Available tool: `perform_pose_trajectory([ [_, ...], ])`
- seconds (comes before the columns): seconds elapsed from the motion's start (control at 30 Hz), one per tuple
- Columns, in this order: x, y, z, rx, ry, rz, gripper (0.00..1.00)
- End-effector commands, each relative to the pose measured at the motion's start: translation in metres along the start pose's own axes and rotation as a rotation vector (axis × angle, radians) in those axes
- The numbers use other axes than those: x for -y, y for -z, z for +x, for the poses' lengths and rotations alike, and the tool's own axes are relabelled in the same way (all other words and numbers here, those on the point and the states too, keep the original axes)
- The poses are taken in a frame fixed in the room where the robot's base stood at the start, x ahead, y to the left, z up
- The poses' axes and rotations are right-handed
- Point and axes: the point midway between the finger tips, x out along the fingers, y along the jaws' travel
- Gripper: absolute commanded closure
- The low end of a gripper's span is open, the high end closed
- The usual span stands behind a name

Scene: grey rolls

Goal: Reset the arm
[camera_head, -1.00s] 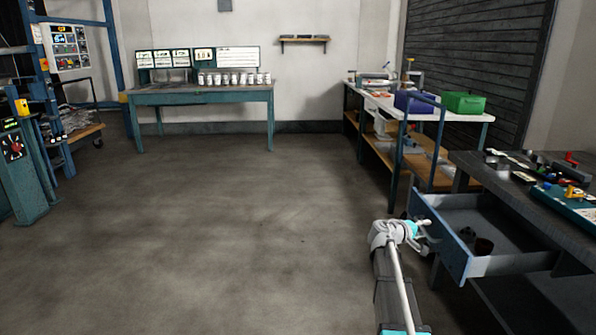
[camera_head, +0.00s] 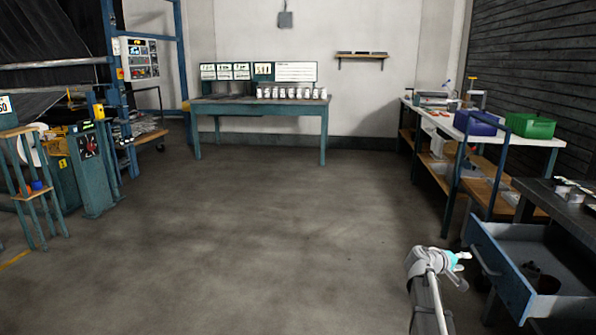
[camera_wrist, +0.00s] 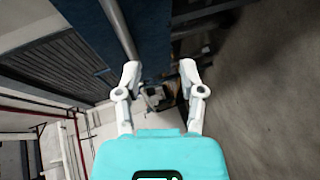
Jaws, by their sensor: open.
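My gripper (camera_wrist: 158,72) is open in the wrist view, its two pale fingers apart with nothing between them. In the head view my arm rises at the lower right, with the gripper (camera_head: 466,262) close to the front of an open drawer (camera_head: 503,275). Whether it touches the drawer cannot be told. In the wrist view a blue panel and a grey bar (camera_wrist: 118,28) lie just beyond the fingers.
The drawer holds a dark round item (camera_head: 547,284). A white-topped bench (camera_head: 540,140) with a blue bin (camera_head: 477,123) and a green bin (camera_head: 530,126) stands at right. A green table (camera_head: 230,107) with several cups stands at the back. The middle floor is clear.

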Motion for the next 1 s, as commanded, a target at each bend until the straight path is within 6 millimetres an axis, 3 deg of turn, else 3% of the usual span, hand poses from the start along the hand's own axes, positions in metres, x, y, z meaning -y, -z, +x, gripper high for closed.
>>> perform_pose_trajectory([
  [0.37,0.048,-0.026,-0.047,0.05,0.205,0.098,0.49],
  [0.57,0.1,-0.053,-0.104,0.109,0.443,0.173,0.49],
  [0.8,0.159,-0.086,-0.186,0.188,0.755,0.216,0.49],
  [1.0,0.192,-0.107,-0.249,0.238,0.975,0.213,0.49],
])
